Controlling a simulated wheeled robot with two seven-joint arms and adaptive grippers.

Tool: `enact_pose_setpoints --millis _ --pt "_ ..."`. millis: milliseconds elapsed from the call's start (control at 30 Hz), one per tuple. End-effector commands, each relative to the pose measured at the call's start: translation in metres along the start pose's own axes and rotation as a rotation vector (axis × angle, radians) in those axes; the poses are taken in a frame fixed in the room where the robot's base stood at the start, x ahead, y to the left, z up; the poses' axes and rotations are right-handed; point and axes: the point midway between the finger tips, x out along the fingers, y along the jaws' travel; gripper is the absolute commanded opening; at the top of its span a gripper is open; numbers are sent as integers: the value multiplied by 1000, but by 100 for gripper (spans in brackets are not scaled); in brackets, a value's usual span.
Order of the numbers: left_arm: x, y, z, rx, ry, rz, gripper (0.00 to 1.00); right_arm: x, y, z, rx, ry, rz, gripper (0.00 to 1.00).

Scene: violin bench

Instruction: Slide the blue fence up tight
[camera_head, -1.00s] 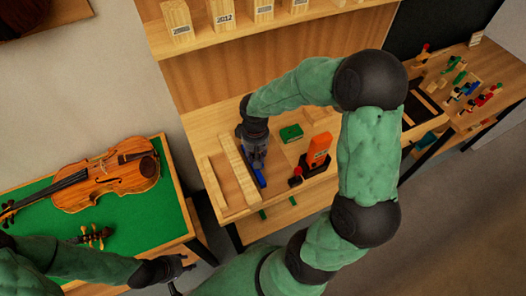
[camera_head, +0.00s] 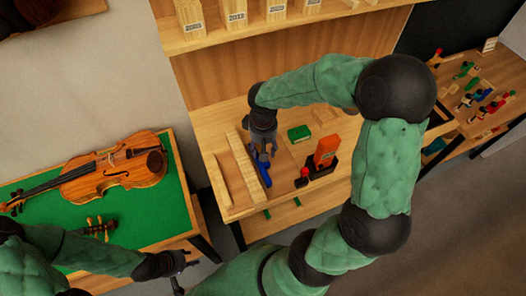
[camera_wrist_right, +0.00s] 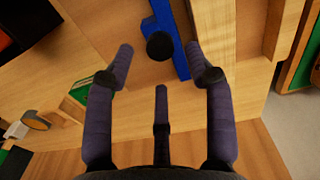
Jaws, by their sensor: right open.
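The blue fence (camera_head: 264,172) lies on the workbench along the right side of a long pale wooden bar (camera_head: 243,168); whether they touch is unclear. In the right wrist view the blue fence (camera_wrist_right: 180,60) has a round black knob (camera_wrist_right: 159,46) at its edge. My right gripper (camera_head: 263,150) is over the fence's far end, pointing down. In the wrist view its fingers (camera_wrist_right: 160,55) are apart, one on each side of the knob, not visibly touching it. My left gripper (camera_head: 183,272) is empty, its fingers apart, in front of the green-topped table.
A green block (camera_head: 299,133) and an orange-and-black device (camera_head: 326,153) stand right of the fence, with a red-topped knob (camera_head: 303,177) nearby. Another wooden bar (camera_head: 217,181) lies to the left. A violin (camera_head: 115,173) rests on the left table. Shelves rise behind the bench.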

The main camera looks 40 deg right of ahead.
Motion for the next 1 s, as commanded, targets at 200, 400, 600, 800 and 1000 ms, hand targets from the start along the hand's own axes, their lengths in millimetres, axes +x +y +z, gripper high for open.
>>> enact_pose_setpoints --millis 200,400,600,800,1000 --pt "0 0 0 0 0 0 40 -46 0 -1 -1 6 0 54" --pt "0 0 0 0 0 0 40 -74 0 -1 0 3 -1 54" --pt "0 0 0 0 0 0 40 -86 0 0 0 1 0 54" --pt "0 0 0 0 0 0 40 -86 0 0 0 1 0 54" --pt "-1 0 0 0 0 0 40 -85 2 0 54 -7 -13 54"
